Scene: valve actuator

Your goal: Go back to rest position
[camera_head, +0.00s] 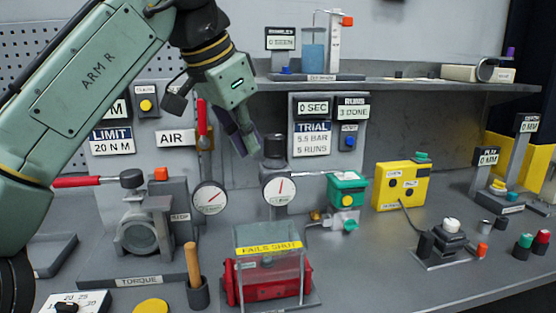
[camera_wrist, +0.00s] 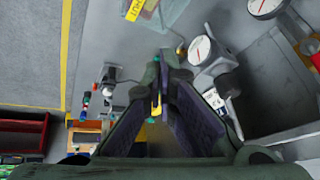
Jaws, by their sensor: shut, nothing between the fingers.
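My gripper (camera_head: 246,146) hangs from my arm above the middle of the bench, pointing down, in the head view. It is shut and empty, and its tips are in free air just above and behind the two dial gauges. In the wrist view its two dark fingers (camera_wrist: 160,75) come together at the tips. The left gauge (camera_head: 209,198) and right gauge (camera_head: 280,188) stand below it. The red valve actuator (camera_head: 305,284), under a clear cover marked "FAILS SHUT" (camera_head: 268,248), sits in front of them. My forearm hides part of the pegboard.
A red-handled lever (camera_head: 77,181) reaches out by the torque stand at left. A red-handled air valve (camera_head: 202,117) is close beside my gripper. A shelf (camera_head: 420,86) runs behind at right. The green-topped device (camera_head: 346,188) and yellow box (camera_head: 402,186) stand right of the gauges.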

